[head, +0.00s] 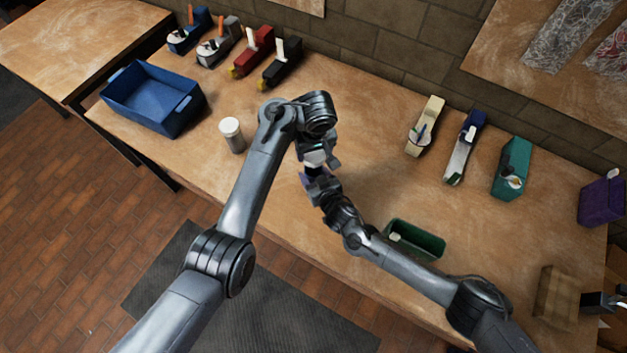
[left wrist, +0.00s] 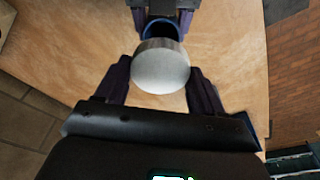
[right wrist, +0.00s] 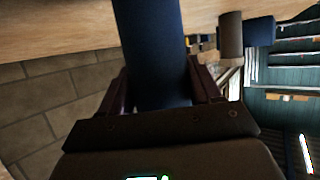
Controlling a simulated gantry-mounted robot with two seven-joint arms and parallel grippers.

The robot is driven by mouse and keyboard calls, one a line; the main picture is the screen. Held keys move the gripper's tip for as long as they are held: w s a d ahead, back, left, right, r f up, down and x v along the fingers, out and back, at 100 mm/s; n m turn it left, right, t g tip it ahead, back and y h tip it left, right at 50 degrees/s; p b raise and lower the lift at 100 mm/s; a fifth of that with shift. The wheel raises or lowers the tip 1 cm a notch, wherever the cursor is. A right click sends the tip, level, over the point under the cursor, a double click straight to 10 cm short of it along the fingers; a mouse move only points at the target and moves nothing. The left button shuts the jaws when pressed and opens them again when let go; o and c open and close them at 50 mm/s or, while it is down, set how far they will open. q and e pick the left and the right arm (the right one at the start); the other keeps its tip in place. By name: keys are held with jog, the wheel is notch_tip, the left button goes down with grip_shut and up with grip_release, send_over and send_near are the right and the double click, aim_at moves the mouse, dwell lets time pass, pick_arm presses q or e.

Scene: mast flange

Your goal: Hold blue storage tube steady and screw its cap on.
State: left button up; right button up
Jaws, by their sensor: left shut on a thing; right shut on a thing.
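The cap is a pale grey disc (left wrist: 160,66), held between the dark fingers of my left gripper (left wrist: 162,88). Just past it in the left wrist view is the blue tube's round rim (left wrist: 163,24), partly hidden by the cap. I cannot tell whether cap and rim touch. My right gripper (right wrist: 160,92) is shut on the blue tube (right wrist: 154,45), which runs up between its fingers. In the head view, my left gripper (head: 317,160) is directly above my right gripper (head: 317,186) over the middle of the bench; the tube is mostly hidden there.
A blue bin (head: 152,98) and a white-lidded jar (head: 231,134) stand on the left of the bench. A green tray (head: 416,240) lies near the right forearm. Several coloured holders line the back, including a teal one (head: 512,167). A cardboard box (head: 556,295) is at right.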

pick_arm(q)
jog(key=shift+f, duration=2.45)
jog(key=shift+f, duration=0.1)
jog(key=shift+f, duration=0.8)
jog(key=shift+f, duration=0.5)
jog(key=m, duration=0.3)
jog(key=shift+f, duration=0.1)
jog(key=o, duration=1)
